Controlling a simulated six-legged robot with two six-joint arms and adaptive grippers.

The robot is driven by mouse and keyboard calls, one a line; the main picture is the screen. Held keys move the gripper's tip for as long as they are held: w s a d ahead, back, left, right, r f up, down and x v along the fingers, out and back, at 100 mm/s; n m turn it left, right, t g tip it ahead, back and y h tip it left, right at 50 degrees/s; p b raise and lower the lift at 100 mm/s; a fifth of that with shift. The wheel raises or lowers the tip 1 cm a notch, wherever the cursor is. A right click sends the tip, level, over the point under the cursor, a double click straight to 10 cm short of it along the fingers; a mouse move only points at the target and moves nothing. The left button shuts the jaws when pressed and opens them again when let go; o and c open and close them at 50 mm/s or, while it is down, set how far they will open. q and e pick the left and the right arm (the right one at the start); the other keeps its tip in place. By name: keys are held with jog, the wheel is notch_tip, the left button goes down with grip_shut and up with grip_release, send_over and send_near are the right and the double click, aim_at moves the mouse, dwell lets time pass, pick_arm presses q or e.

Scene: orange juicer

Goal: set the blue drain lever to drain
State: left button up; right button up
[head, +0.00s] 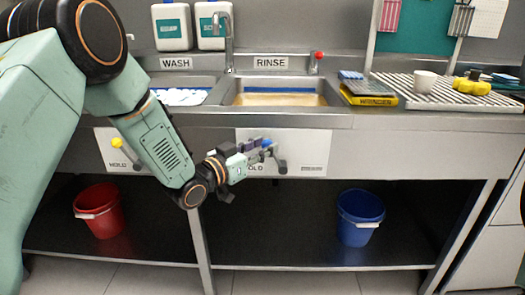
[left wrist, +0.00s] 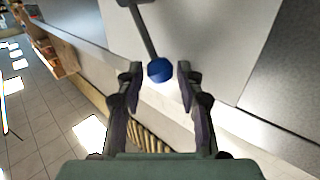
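The blue drain lever has a round blue knob (head: 267,143) on the white panel (head: 312,150) under the rinse sink. A label on that panel is partly covered by my gripper and reads "OLD". My left gripper (head: 272,152) is at the knob, in front of the panel. In the left wrist view the blue knob (left wrist: 160,69) sits between the open fingertips (left wrist: 160,72), with a small gap showing on each side. Its dark rod (left wrist: 143,32) runs up to a pivot at the top edge. My right gripper is out of view.
The rinse sink (head: 232,98) holds brownish water. A yellow-knobbed lever (head: 117,144) is on the left panel, marked HOLD. A red bucket (head: 99,211) and a blue bucket (head: 360,217) stand on the lower shelf (head: 290,251). The counter edge (head: 400,119) overhangs the panels.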

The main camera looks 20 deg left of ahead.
pick_arm(q)
jog(key=shift+w+d, duration=0.15)
jog(key=shift+w, duration=0.15)
jog(key=shift+r, duration=0.1)
grip_shut()
dwell(0.4)
